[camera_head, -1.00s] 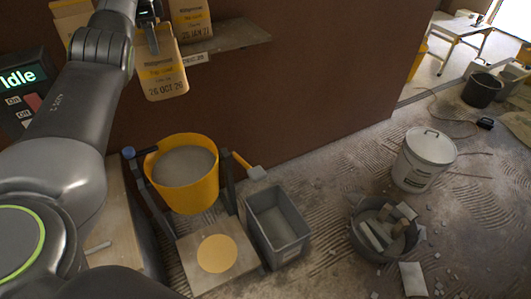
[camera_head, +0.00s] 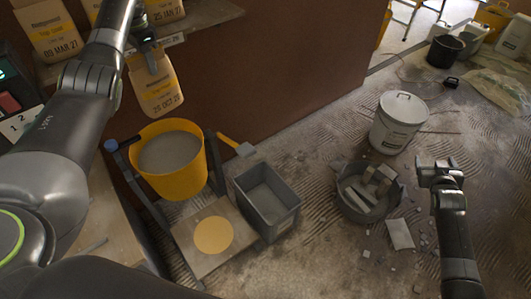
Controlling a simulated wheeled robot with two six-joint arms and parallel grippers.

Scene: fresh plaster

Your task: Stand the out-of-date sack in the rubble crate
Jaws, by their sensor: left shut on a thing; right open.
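My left gripper (camera_head: 150,48) is shut on the top of a tan and yellow sack (camera_head: 155,88). The sack hangs upright in the air in front of the wall, above the yellow bucket. Its date reads 26 OCT, with the year digits too small to be sure of. A grey rectangular crate (camera_head: 284,222) stands on the floor right of the bucket and looks empty. A round dark tub (camera_head: 359,210) further right holds rubble pieces. My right gripper (camera_head: 438,166) is open and empty, right of the tub.
A shelf (camera_head: 205,18) at the upper left bears other sacks, dated 09 MAR 27 (camera_head: 50,38) and 25 JAN 27 (camera_head: 165,9). A yellow bucket (camera_head: 183,182) of grey mix stands left of the crate. A white lidded bucket (camera_head: 397,124) stands behind the tub.

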